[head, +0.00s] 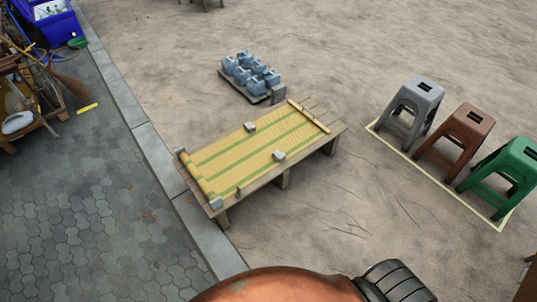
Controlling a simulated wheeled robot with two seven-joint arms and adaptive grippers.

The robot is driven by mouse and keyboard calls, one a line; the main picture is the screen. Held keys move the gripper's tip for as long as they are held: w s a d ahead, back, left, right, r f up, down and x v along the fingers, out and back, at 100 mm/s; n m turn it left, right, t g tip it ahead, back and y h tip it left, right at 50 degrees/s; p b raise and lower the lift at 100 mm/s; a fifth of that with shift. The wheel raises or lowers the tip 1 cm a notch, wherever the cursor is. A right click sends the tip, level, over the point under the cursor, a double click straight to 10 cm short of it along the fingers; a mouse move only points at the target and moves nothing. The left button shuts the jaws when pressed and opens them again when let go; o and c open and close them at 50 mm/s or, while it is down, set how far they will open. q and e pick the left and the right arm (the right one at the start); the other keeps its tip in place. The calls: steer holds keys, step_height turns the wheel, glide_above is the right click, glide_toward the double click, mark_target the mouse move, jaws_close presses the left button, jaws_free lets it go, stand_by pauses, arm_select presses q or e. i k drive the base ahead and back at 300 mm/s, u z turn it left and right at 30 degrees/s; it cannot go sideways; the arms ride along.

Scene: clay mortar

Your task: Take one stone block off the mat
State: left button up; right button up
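A yellow mat (237,160) with green stripes lies on a low wooden table (334,131), its left end rolled up. One small grey stone block (250,127) sits near the mat's far edge. Another grey stone block (279,156) sits nearer its near edge, towards the right. A greyish block-like piece (216,203) is at the table's near left corner; I cannot tell if it rests on the mat. Neither of my grippers shows in the head view.
Several grey-blue blocks or jugs (243,72) stand on a pallet behind the table. Grey (416,95), brown (469,124) and green (517,158) stools stand at right. A kerb (160,160) runs along the table's left. Sandy ground in front of the table is open.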

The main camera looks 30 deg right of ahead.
mark_target(277, 156)
steer(key=z, duration=0.05)
steer(key=i, duration=1.25)
steer(key=z, duration=0.4)
